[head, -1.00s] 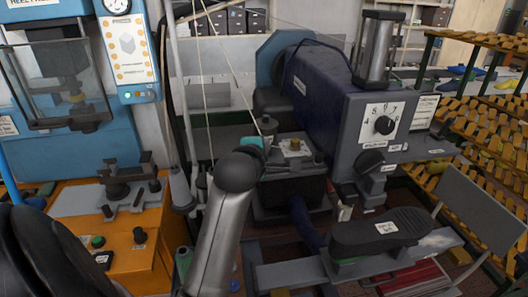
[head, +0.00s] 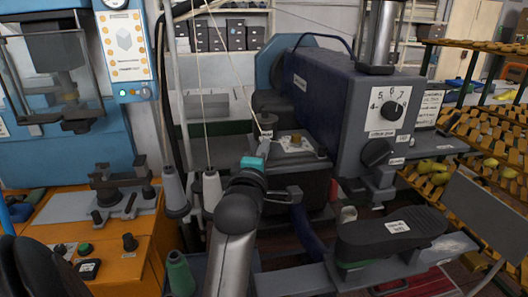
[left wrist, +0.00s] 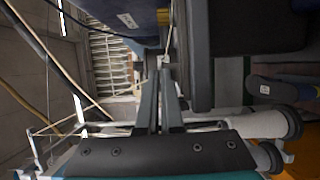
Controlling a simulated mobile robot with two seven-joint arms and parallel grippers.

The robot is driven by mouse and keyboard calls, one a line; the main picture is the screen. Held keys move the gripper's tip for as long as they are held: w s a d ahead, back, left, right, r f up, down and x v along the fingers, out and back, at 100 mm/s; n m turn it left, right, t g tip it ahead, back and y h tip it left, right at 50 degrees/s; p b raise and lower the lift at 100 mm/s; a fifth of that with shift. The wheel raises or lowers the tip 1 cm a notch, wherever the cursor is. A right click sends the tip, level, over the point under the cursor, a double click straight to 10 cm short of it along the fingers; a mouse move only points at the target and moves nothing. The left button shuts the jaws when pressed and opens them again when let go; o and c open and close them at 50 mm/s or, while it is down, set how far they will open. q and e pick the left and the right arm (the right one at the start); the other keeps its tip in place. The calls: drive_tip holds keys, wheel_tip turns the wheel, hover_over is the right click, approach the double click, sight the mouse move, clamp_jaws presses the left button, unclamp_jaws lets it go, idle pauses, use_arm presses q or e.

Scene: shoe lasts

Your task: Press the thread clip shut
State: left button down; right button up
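The small grey thread clip (head: 267,122) seems to sit at the near left corner of the machine's work plate, where a slanting thread (head: 237,80) ends; it is too small to tell whether it is open or shut. My left gripper (head: 261,142), with a teal band, reaches up from below, just under the clip. In the left wrist view my left gripper (left wrist: 162,78) has its two fingers close together, and no object shows clearly between them. A small pale piece lies just ahead of the tips; contact cannot be told. My right gripper is not in view.
The blue machine (head: 320,95) with its dial box (head: 390,110) stands right behind the work plate (head: 298,145). Thread cones (head: 213,190) stand left of my arm. A black sole-shaped pad (head: 390,235) is at the lower right. Orange racks (head: 480,130) are far right.

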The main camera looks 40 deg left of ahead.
use_arm(q)
drive_tip(key=c, duration=1.5)
unclamp_jaws()
drive_tip(key=shift+c, duration=0.2)
drive_tip(key=o, duration=0.5)
drive_tip(key=shift+c, duration=0.2)
